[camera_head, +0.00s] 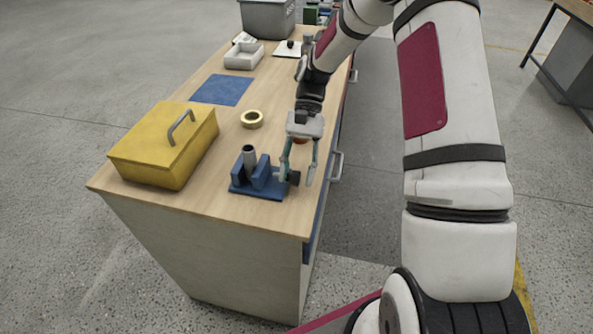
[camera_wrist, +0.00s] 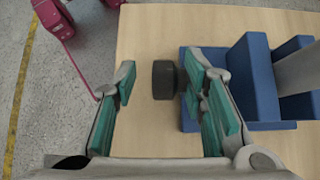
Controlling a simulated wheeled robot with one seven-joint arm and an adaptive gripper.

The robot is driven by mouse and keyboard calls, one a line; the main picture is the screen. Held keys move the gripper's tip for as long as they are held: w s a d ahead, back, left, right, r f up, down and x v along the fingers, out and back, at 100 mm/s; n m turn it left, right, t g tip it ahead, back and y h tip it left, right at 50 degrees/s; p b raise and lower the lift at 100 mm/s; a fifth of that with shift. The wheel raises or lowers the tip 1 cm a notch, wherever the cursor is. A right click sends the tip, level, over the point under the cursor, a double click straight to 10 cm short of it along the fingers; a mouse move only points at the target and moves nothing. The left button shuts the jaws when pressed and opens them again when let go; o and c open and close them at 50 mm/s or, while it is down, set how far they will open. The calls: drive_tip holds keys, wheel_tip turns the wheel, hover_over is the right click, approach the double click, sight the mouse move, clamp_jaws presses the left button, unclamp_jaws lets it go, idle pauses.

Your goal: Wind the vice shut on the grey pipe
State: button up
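The blue vice (camera_head: 258,182) stands near the front end of the wooden bench. The grey pipe (camera_head: 249,157) stands upright between its jaws; it also shows at the right of the wrist view (camera_wrist: 299,70). I cannot tell whether both jaws touch it. The vice's dark round knob (camera_head: 293,178) sticks out on its right side, and in the wrist view the knob (camera_wrist: 164,80) lies between my fingers. My gripper (camera_head: 297,178) is open with teal finger pads, pointing down at the knob. The right finger in the wrist view is close to the knob; contact is unclear.
A yellow toolbox (camera_head: 165,145) stands left of the vice. A tape roll (camera_head: 252,119), a blue mat (camera_head: 222,90) and a pale tray (camera_head: 244,56) lie farther back. A red thing (camera_head: 300,141) is partly hidden behind my gripper. The bench's right edge (camera_head: 318,205) is close.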

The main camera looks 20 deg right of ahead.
drive_tip(key=shift+w+a+r, duration=0.1)
drive_tip(key=shift+w, duration=0.05)
drive_tip(key=shift+w+r, duration=0.15)
drive_tip(key=v, duration=1.1)
drive_tip(key=shift+d+r, duration=0.15)
drive_tip(key=shift+d, duration=0.1)
